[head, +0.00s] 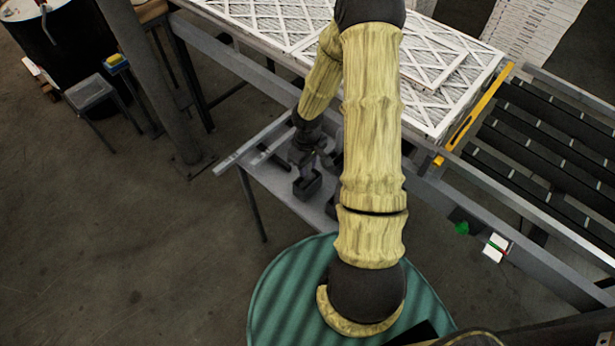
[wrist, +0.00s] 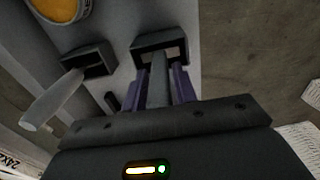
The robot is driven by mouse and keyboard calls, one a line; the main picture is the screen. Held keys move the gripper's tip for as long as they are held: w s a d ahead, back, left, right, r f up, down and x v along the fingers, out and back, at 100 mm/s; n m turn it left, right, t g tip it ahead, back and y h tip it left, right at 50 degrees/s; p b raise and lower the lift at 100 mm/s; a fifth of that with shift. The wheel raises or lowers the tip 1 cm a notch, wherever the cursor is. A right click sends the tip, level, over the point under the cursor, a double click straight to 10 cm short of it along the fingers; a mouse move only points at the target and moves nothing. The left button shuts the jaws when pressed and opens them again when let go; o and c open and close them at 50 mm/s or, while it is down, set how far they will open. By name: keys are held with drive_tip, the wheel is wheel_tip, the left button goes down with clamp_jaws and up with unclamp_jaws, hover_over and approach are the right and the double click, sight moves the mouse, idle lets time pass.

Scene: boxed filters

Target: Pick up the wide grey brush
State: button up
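In the wrist view a grey upright piece (wrist: 159,78), which looks like a handle, rises from a dark open box. I cannot tell whether it belongs to the wide grey brush; no bristles show. My gripper (wrist: 164,80) has its purple fingers on either side of this piece. They are close to it, but whether they touch it is unclear. In the head view my gripper (head: 303,158) is low over the grey side table, small and partly hidden by my arm.
Dark boxes stand on the grey table (head: 262,172). One box (wrist: 88,60) holds a pale-handled tool (wrist: 55,100). An orange round item (wrist: 60,8) is at the wrist view's top left. White filters (head: 270,22) and a roller conveyor (head: 545,135) lie beyond.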

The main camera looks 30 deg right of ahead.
clamp_jaws()
drive_tip(key=shift+r, duration=0.1)
wheel_tip(320, 180, up, 10)
drive_tip(key=shift+f, duration=0.1)
idle(0.7)
